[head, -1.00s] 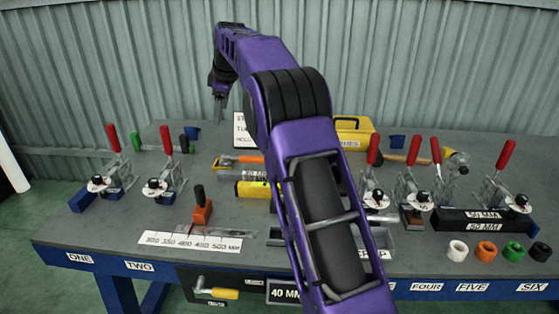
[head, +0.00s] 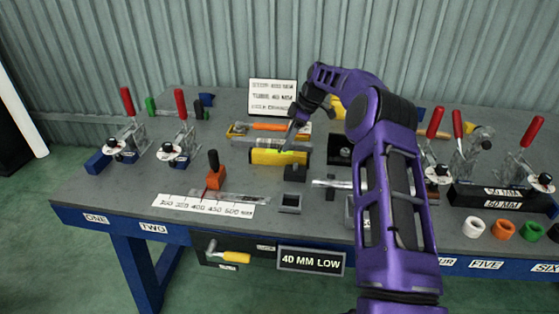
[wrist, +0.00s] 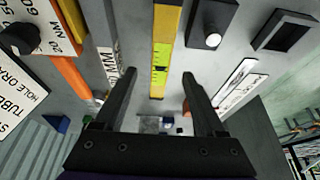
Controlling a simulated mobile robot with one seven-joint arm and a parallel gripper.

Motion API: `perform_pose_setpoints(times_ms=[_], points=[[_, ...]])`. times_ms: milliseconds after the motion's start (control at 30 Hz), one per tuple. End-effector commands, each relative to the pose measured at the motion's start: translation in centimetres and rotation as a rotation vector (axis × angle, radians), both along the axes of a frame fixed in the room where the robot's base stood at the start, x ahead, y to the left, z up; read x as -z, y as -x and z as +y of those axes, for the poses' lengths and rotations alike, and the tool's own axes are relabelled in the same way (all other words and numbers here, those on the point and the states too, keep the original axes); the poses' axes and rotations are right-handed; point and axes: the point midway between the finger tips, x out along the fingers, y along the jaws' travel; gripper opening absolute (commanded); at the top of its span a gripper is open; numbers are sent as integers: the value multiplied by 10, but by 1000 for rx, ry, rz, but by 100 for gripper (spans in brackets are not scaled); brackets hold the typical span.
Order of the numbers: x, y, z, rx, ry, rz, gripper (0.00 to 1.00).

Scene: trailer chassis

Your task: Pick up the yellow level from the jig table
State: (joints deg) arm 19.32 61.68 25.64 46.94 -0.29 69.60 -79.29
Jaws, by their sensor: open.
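The yellow level (head: 279,157) lies on the dark grey jig table (head: 120,193), near its middle. In the wrist view the level (wrist: 163,55) runs lengthwise, with a bright yellow-green vial part facing up. My gripper (head: 292,139) is above and beside the level's right half in the head view. In the wrist view my gripper (wrist: 157,85) is open, with its two dark fingers on either side of the level's line and nothing held between them. I cannot tell the exact height of the fingertips above the level.
An orange-handled tool (head: 268,127) lies behind the level, before a white sign (head: 273,97). A small black block (head: 294,173) stands close in front. An orange block with a black handle (head: 214,172) is to the left. Red-handled clamps (head: 182,140) stand on both sides.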

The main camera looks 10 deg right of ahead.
Motion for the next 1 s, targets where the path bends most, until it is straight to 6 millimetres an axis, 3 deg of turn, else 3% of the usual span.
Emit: perform_pose_setpoints(times_ms=[100, 367, 667, 900, 1000], points=[[16, -2, 6, 0, 0, 1, 72], [29, -3, 12, 1, 0, 1, 72], [67, -8, 28, 0, 0, 1, 72], [70, -9, 29, 1, 1, -2, 72], [70, -9, 29, 0, 0, -1, 56]])
